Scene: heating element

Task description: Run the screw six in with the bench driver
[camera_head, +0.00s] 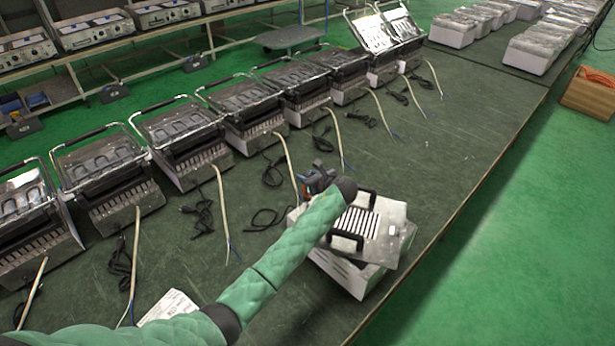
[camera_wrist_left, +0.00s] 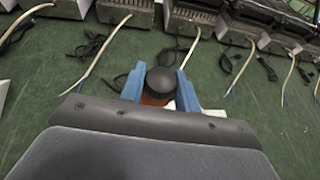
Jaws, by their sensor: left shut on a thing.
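My left gripper (camera_head: 318,178) is above the near side of the bench, at the upper left edge of a white box-shaped unit (camera_head: 350,275). A silver plate (camera_head: 385,232) with pale slots and two black handles lies on top of the unit, slightly askew. In the left wrist view, the blue fingers of my left gripper (camera_wrist_left: 160,95) are shut on the bench driver (camera_wrist_left: 161,80), which shows a round black end and a brownish body. Its tip is hidden. Individual screws are too small to make out, so screw six cannot be told. My right gripper is not in view.
A row of grill-like appliances (camera_head: 180,135) with pale cables stands along the far side of the green bench (camera_head: 450,150). A white paper (camera_head: 168,306) lies near my arm. More silver units (camera_head: 535,45) stand at the far right. The bench right of the unit is clear.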

